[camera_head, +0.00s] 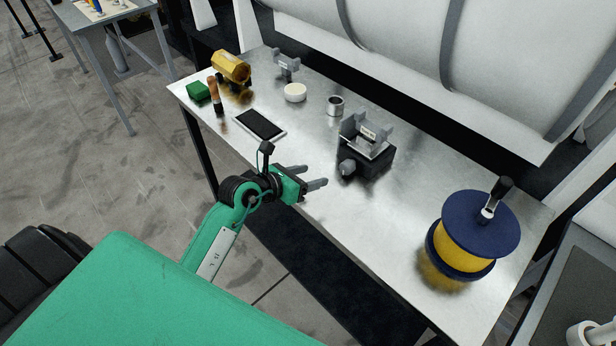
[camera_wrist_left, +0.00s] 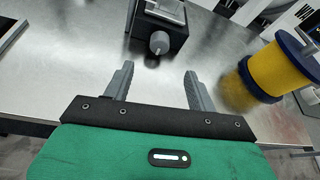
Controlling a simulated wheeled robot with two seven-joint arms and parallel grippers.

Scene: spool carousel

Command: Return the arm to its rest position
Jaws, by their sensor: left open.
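My left gripper (camera_head: 316,178) is open and empty at the front edge of the metal table (camera_head: 310,215). In the left wrist view its two fingers (camera_wrist_left: 158,88) stand wide apart with bare table between them. My left arm, green, comes in from the lower left and is bent at the wrist. A black block with a grey cradle and knob (camera_head: 366,160) stands just beyond the fingertips, apart from them; it also shows in the left wrist view (camera_wrist_left: 172,38). My right gripper is not in view.
A yellow spool with blue flanges (camera_head: 470,238) stands on the right of the table. A gold hexagonal part (camera_head: 231,66), green block (camera_head: 198,91), dark tablet (camera_head: 260,124), white disc (camera_head: 295,92) and metal ring (camera_head: 335,105) occupy the far left. Table between cradle and spool is clear.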

